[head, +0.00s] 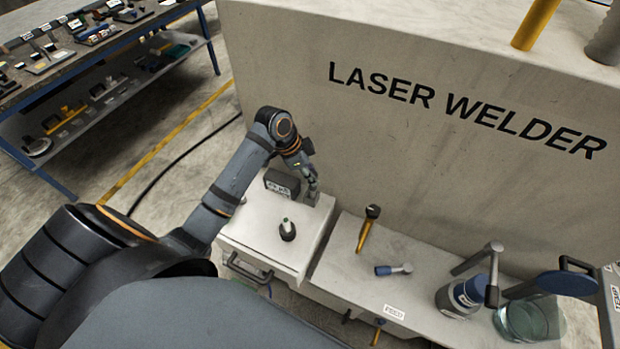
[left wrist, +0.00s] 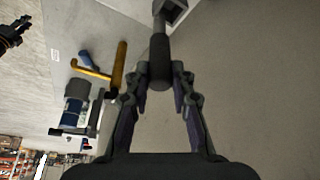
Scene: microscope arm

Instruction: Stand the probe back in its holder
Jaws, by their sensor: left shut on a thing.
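In the left wrist view my left gripper (left wrist: 160,88) is shut on the probe's dark round handle (left wrist: 159,62). The probe's thinner grey shaft (left wrist: 158,25) extends away toward a grey square-mouthed holder (left wrist: 174,10) at the top edge. I cannot tell whether the shaft touches the holder. In the head view my left gripper (head: 312,178) is over the white cabinet, close to the welder wall, just above a small grey block (head: 311,197) that seems to be the holder. The probe is too small to make out there. A dark shape at the left wrist view's upper left may be my right gripper.
The welder wall (head: 420,150) rises behind.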

